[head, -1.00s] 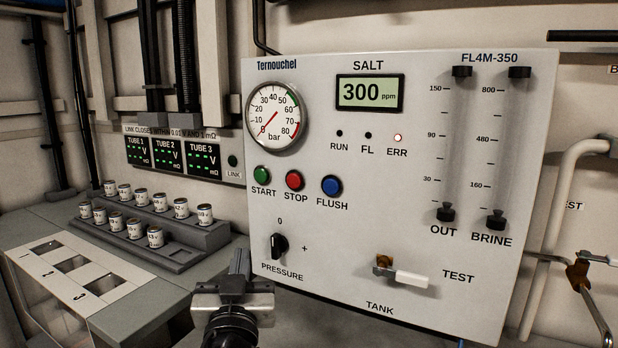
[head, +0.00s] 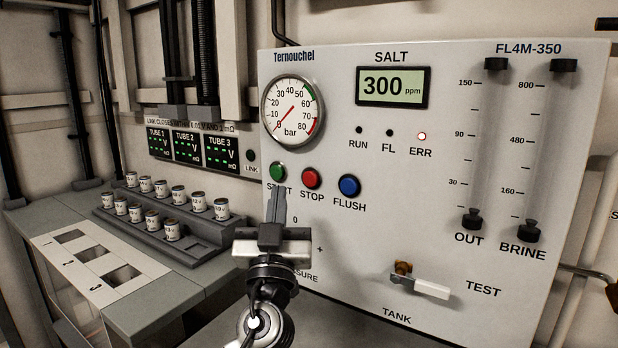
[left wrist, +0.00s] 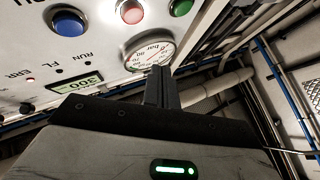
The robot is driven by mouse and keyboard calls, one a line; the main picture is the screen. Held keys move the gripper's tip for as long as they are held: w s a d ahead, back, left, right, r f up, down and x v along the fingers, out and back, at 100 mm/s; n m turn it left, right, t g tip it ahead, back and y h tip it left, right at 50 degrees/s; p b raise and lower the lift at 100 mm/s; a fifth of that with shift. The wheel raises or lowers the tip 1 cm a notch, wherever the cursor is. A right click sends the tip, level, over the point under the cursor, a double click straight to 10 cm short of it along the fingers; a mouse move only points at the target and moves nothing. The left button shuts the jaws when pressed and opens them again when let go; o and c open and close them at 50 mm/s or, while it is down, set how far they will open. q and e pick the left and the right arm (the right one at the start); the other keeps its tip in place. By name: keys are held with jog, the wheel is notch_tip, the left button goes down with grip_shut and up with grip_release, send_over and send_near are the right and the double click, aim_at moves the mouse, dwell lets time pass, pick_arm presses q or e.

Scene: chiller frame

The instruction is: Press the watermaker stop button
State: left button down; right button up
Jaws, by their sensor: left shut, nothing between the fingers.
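The red STOP button (head: 312,178) is on the pale watermaker panel (head: 450,225), between the green START button (head: 278,171) and the blue FLUSH button (head: 349,186). In the left wrist view the red button (left wrist: 132,11) is near the top edge. My left gripper (head: 279,190) is shut and empty, fingers pointing up in the head view. Its tips are just below the START button, covering part of that label, left of and below the red button. In the left wrist view its shut fingers (left wrist: 158,75) overlap the gauge's lower edge. I cannot tell how far they are from the panel.
The pressure knob is hidden behind my left gripper. A white-handled TANK/TEST valve (head: 420,285) sticks out at the lower panel. A rack of small jars (head: 185,247) stands left on the bench. The red ERR light (head: 422,136) is lit; the display (head: 392,87) reads 300 ppm.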

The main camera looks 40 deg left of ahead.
aim_at(310, 179)
pick_arm(q)
jog(key=w+b, duration=0.1)
jog(key=w, duration=0.5)
jog(key=shift+a, duration=0.35)
pick_arm(e)
jog(key=shift+w+a+r, duration=0.1)
jog(key=shift+w, duration=0.2)
jog(key=shift+s+f, duration=0.15)
jog(key=shift+f, duration=0.05)
dwell(1.0)
pick_arm(q)
jog(key=shift+w+b, duration=0.45)
jog(key=shift+b, duration=0.25)
pick_arm(e)
jog(key=shift+f, duration=0.6)
